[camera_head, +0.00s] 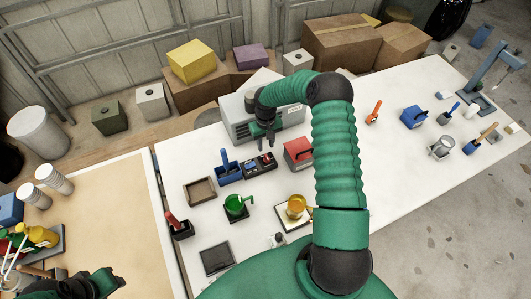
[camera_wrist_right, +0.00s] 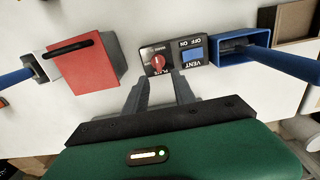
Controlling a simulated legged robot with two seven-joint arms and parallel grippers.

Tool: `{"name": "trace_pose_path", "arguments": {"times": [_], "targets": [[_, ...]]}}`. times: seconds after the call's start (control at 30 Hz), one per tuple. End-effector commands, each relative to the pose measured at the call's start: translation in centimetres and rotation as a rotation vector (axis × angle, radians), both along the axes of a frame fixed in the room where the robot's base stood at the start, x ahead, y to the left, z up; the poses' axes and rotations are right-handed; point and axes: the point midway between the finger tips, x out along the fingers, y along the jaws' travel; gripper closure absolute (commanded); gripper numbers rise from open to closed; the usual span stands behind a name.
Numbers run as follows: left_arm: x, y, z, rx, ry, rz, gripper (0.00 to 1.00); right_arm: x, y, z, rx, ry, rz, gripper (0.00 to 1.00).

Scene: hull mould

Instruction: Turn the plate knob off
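The control box (camera_head: 260,166) is a small dark panel on the white table. In the right wrist view the panel (camera_wrist_right: 175,55) has a red plate knob (camera_wrist_right: 158,62) beside a blue vent switch (camera_wrist_right: 193,55). The knob's exact setting is hard to read. My right gripper (camera_head: 265,148) points down over the box. In the wrist view its two fingers (camera_wrist_right: 161,80) are apart and empty, with the knob just beyond and between their tips; no contact is clear. My left gripper (camera_head: 112,286) is at the bottom left, partly cut off, its fingers unclear.
A red box (camera_head: 299,153) with a black handle stands right of the control box. A blue holder (camera_head: 228,173) stands left of it. A grey machine (camera_head: 240,125) is behind. A green cup (camera_head: 236,206) and an amber jug (camera_head: 296,206) stand in front.

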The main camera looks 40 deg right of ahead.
Motion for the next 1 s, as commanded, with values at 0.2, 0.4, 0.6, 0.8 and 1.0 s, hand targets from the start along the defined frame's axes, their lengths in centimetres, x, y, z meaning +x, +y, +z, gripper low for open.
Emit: {"name": "trace_pose_path", "arguments": {"times": [0.2, 0.4, 0.6, 0.8, 1.0], "targets": [[0.0, 0.0, 1.0, 0.0, 0.0, 0.0, 0.64, -0.2, 0.0, -5.1, 0.002, 0.0, 0.0, 0.68], [0.0, 0.0, 1.2, 0.0, 0.0, 0.0, 0.64, -0.1, 0.0, -7.4, 0.0, -0.002, 0.0, 0.68], [0.0, 0.0, 1.1, 0.0, 0.0, 0.0, 0.64, 0.0, 0.1, -7.7, -0.002, -0.003, 0.0, 0.68], [0.0, 0.0, 1.1, 0.0, 0.0, 0.0, 0.64, 0.0, 0.0, -7.7, -0.001, -0.003, 0.0, 0.85], [0.0, 0.0, 1.1, 0.0, 0.0, 0.0, 0.64, -0.1, 0.0, -7.7, 0.0, -0.002, 0.0, 1.0]]}}
